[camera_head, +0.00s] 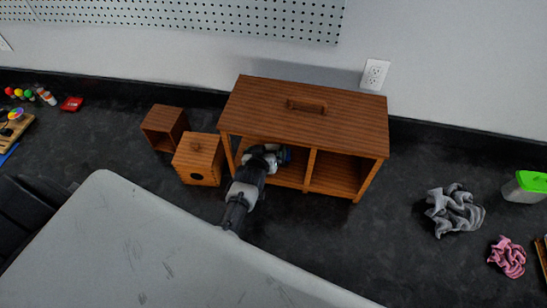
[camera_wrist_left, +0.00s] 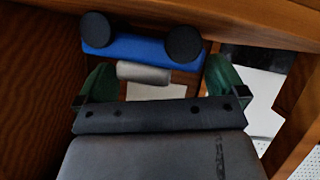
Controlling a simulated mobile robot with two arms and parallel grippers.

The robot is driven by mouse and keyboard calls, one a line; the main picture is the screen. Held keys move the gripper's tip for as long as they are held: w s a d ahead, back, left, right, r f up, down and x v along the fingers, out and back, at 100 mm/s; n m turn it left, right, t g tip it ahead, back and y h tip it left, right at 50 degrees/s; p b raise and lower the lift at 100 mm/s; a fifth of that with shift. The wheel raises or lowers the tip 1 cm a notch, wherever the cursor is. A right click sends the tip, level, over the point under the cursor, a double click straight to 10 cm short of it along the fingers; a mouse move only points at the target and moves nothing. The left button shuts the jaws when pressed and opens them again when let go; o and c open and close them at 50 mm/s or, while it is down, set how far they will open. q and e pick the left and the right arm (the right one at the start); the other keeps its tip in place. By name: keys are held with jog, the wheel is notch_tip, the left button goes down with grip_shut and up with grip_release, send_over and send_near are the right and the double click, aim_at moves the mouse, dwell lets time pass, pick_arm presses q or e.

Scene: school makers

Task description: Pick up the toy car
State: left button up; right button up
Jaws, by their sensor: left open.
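The toy car (camera_head: 287,155) shows as a small blue patch in the left compartment of the wooden cabinet (camera_head: 310,108) in the head view. In the left wrist view the toy car (camera_wrist_left: 145,50) is blue with two black wheels and lies across the top, close to the cabinet wood. My left gripper (camera_head: 268,153) reaches into that compartment. In the wrist view its green-padded fingers (camera_wrist_left: 160,80) are spread apart, with the car just beyond and partly between them. I cannot tell whether they touch it. My right gripper is not in view.
A divider (camera_head: 309,170) and the cabinet's top and side walls stand close around my left gripper. A small wooden box (camera_head: 200,158) and an open wooden cube (camera_head: 164,127) stand left of the cabinet. Grey cloth (camera_head: 455,210) and pink cloth (camera_head: 508,257) lie on the right.

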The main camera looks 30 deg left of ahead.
pick_arm(q)
jog(key=shift+c, duration=0.3)
jog(key=c, duration=0.6)
jog(key=shift+r, duration=0.15)
